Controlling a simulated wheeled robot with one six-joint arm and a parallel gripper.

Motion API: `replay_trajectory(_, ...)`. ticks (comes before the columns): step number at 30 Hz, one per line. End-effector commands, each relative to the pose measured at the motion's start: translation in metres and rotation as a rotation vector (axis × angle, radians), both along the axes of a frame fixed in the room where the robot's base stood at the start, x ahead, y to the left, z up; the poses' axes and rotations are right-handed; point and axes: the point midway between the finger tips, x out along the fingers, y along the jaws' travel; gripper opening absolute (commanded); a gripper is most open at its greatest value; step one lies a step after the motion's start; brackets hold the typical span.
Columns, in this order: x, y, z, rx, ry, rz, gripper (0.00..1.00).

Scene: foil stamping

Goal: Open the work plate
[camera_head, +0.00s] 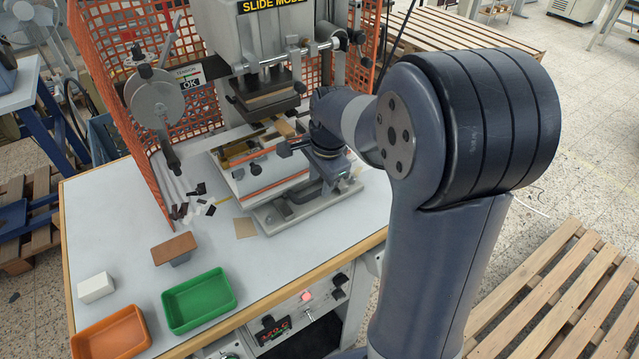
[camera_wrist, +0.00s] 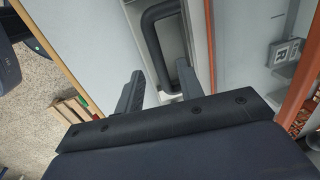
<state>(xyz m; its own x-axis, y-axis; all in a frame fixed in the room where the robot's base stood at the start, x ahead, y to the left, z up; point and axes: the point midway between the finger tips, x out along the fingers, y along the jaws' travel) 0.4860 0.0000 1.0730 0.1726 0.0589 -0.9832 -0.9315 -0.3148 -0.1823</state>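The stamping machine's work plate (camera_head: 266,168) is a pale slab with orange strips, below the raised stamping head (camera_head: 265,95). In the wrist view a dark U-shaped handle (camera_wrist: 153,45) stands in a pale recess just beyond my gripper (camera_wrist: 159,80). My gripper's two black fingers are spread apart, one to each side of the handle's near end. No clear contact shows, and I cannot tell how deep the handle lies between them. In the head view my wrist is low over the right side of the work plate and hides part of it.
A green tray (camera_head: 199,301), an orange tray (camera_head: 112,336), a white block (camera_head: 96,288) and a brown-topped stamp-like block (camera_head: 174,248) are at the table's front left. An orange mesh guard (camera_head: 140,130) stands behind and left of the machine.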

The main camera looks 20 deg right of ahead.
Motion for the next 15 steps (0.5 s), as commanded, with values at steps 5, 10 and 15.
replay_trajectory(5,0.004,0.001,-0.02,0.001,0.001,0.0,0.36)
replay_trajectory(10,0.005,0.002,-0.025,0.0,0.0,0.001,0.36)
replay_trajectory(15,0.005,0.002,-0.025,0.0,0.0,0.001,0.36)
